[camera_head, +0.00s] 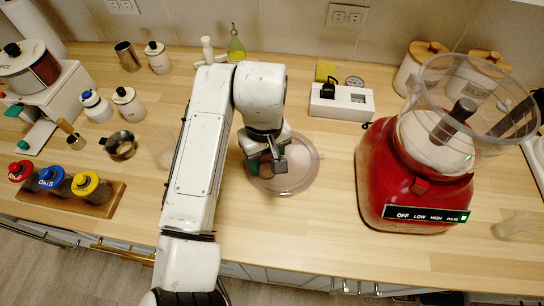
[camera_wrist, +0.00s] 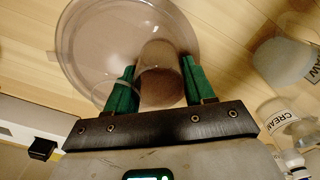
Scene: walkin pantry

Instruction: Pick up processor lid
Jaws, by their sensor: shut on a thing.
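The processor lid (camera_head: 303,166) is a clear round disc below my gripper (camera_head: 268,156), in the middle of the wooden counter. In the wrist view the lid (camera_wrist: 108,32) fills the top, and its feed tube (camera_wrist: 159,72) stands between the green fingers of my gripper (camera_wrist: 158,82). The fingers are shut on the tube, one on each side. My arm and gripper hide part of the lid in the head view. I cannot tell whether the lid touches the counter. The red food processor (camera_head: 408,185) with its clear open bowl (camera_head: 470,95) stands to the right.
Colour-topped jars stand in a wooden rack (camera_head: 103,203) at the left front. A dark metal cup (camera_head: 121,146) and white canisters (camera_head: 128,103) are left of my arm. A white box (camera_head: 342,101) and a green bottle (camera_head: 236,45) stand behind. Counter between lid and processor is clear.

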